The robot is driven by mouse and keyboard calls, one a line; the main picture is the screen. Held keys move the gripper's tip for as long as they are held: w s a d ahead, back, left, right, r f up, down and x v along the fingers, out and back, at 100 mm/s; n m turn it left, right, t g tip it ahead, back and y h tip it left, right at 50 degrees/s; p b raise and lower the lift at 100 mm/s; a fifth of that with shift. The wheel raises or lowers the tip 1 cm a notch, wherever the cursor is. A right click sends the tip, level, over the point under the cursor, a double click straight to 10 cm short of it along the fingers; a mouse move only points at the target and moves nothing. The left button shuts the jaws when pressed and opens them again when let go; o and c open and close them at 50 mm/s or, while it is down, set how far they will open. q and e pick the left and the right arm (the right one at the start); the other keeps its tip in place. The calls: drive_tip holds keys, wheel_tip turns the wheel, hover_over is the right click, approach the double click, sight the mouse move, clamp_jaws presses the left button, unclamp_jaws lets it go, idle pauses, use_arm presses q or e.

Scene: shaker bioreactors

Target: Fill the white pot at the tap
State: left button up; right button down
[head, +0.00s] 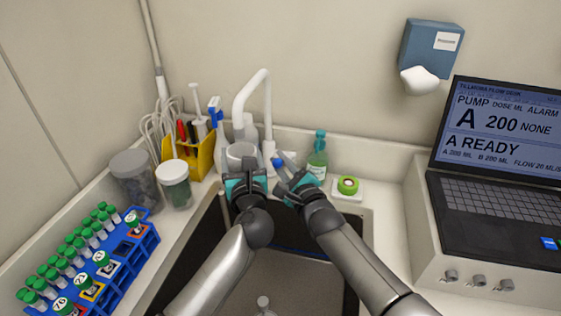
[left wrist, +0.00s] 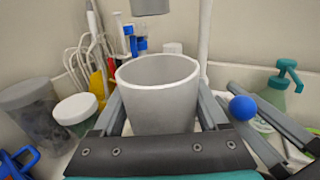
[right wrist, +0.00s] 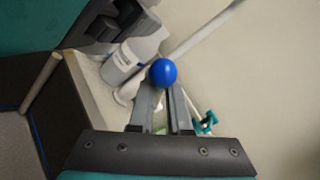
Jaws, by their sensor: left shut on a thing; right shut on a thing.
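The white pot (head: 241,153) is upright in my left gripper (head: 243,170), beneath the end of the white tap's spout (head: 238,118). In the left wrist view the pot (left wrist: 158,92) sits between the two fingers, its open rim up; its inside bottom is hidden. I see no water stream. My right gripper (head: 285,170) is shut on the tap's blue knob (right wrist: 163,73), which shows at its fingertips in the right wrist view. The knob also shows in the left wrist view (left wrist: 242,108), right of the pot.
The dark sink (head: 270,275) lies below my arms. A yellow tool holder (head: 200,155), jars (head: 174,188) and a blue tube rack (head: 120,262) are left.

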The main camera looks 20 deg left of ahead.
idle(0.8)
drive_tip(key=shift+s+f+n+t+y, duration=0.2)
drive_tip(key=shift+s+f+n+y, duration=0.1)
drive_tip(key=shift+f, duration=0.25)
drive_tip(key=shift+s+f+n+t+y, duration=0.2)
drive_tip(key=shift+s+f+y, duration=0.1)
drive_tip(key=shift+f, duration=0.2)
drive_tip(key=c, duration=0.9)
unclamp_jaws()
drive_tip(key=shift+o, duration=0.2)
drive_tip(key=shift+d, duration=0.15)
drive_tip(key=v, duration=1.1)
drive_tip(key=shift+s+d, duration=0.2)
drive_tip(key=shift+s, duration=0.15)
